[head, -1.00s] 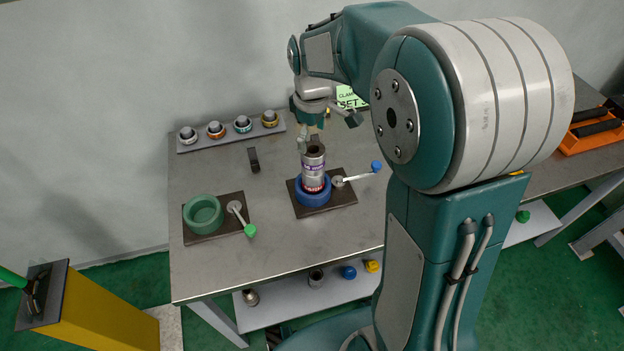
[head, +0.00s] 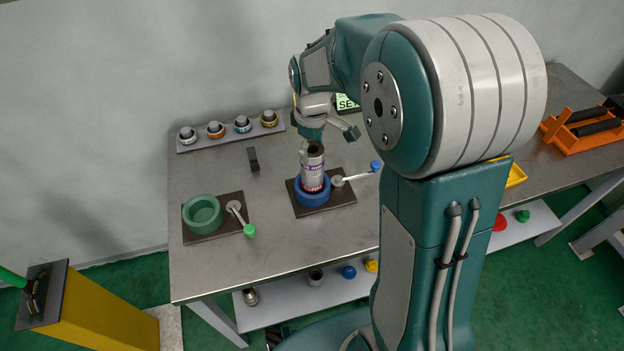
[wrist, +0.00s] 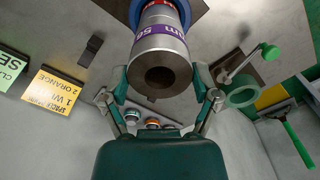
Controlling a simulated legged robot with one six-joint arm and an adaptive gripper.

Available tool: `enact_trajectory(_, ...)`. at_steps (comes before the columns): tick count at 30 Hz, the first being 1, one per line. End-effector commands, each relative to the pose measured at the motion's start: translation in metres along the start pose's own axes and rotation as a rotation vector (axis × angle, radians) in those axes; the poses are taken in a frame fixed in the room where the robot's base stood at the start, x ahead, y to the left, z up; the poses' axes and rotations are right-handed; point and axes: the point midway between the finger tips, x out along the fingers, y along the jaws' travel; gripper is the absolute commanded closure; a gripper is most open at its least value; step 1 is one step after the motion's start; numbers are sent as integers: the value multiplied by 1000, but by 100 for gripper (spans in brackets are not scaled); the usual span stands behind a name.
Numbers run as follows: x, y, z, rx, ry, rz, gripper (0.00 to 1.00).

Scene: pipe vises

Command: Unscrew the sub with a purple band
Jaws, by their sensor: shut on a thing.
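The sub with a purple band (head: 313,174) is a grey metal cylinder standing upright in the blue vise (head: 313,196). A red band shows near its bottom, at the vise. In the wrist view the sub (wrist: 160,62) shows its open round bore towards me, with the purple band behind its grey upper end. My gripper (wrist: 162,92) has one finger on each side of the sub's upper end and is shut on it. In the head view my gripper (head: 312,143) is above the vise, and its fingertips are partly hidden.
A green vise (head: 203,214) with a green-knobbed handle stands to the left. The blue vise's handle (head: 358,173) points right. A rack of several banded fittings (head: 228,130) lies at the back. A small dark block (head: 253,159) lies between. An orange holder (head: 584,130) is far right.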

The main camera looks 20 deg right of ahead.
Motion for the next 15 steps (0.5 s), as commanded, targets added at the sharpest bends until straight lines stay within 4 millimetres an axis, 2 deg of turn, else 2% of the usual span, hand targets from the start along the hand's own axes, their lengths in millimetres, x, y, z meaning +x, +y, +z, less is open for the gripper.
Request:
enact_trajectory(4, 1, 0, 0, -80, -1, -1, 71)
enact_trajectory(15, 1, -1, 1, -493, -3, -2, 71)
